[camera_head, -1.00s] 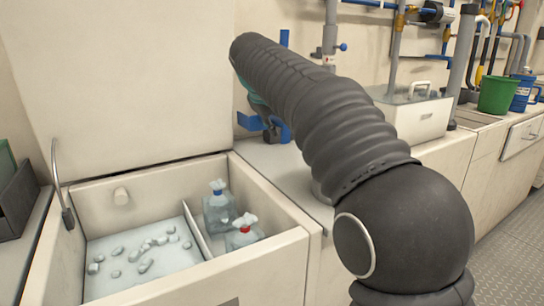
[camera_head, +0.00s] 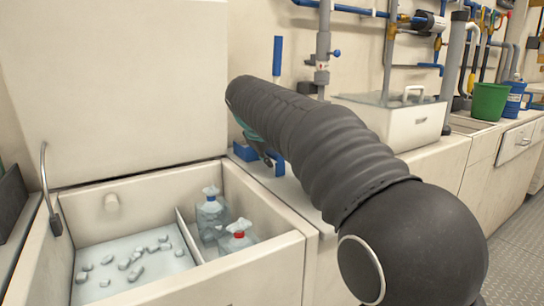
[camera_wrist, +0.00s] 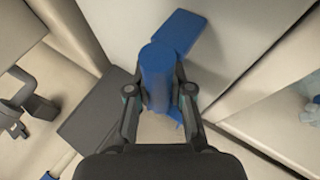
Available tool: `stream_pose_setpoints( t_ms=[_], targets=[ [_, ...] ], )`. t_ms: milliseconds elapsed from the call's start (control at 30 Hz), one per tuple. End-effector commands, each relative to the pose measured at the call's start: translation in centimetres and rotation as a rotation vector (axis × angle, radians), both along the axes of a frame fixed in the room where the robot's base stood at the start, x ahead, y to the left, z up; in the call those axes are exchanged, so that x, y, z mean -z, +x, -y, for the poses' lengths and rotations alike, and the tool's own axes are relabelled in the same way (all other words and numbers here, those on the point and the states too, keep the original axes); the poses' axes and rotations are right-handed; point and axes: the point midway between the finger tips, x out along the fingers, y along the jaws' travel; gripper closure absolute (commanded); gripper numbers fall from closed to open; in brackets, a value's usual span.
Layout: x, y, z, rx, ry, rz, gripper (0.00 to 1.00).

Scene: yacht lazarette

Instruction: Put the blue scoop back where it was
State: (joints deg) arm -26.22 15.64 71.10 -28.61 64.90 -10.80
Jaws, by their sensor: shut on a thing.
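My gripper (camera_wrist: 160,95) is shut on the blue scoop (camera_wrist: 157,72), whose rounded part stands between the two fingers in the wrist view. A flat blue piece (camera_wrist: 181,30) shows just beyond it; I cannot tell if it belongs to the scoop. In the head view, parts of the blue scoop (camera_head: 244,152) show below my gripper (camera_head: 266,152), close over the counter beside the open bin. My arm covers some of it. Whether the scoop touches the counter is unclear. An upright blue strip (camera_head: 277,56) stands behind my arm.
The open white bin (camera_head: 267,246) holds ice pieces (camera_head: 136,273) and two bottles (camera_head: 209,212), with its lid raised behind. A white box (camera_head: 405,125) and a green bucket (camera_head: 490,101) stand farther right on the counter. Pipes run along the wall.

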Motion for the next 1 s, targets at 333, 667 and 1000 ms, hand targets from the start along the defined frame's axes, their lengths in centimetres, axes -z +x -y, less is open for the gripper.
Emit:
stream_pose_setpoints(
  t_ms=[333, 667, 1000],
  targets=[
    [0.1, 0.0, 0.0, 0.0, 0.0, 0.0, 0.69],
    [-2.8, -1.8, -0.6, -0.002, 0.001, 0.002, 0.69],
    [-7.8, -5.8, -1.8, -0.002, 0.001, 0.002, 0.69]
  ],
)
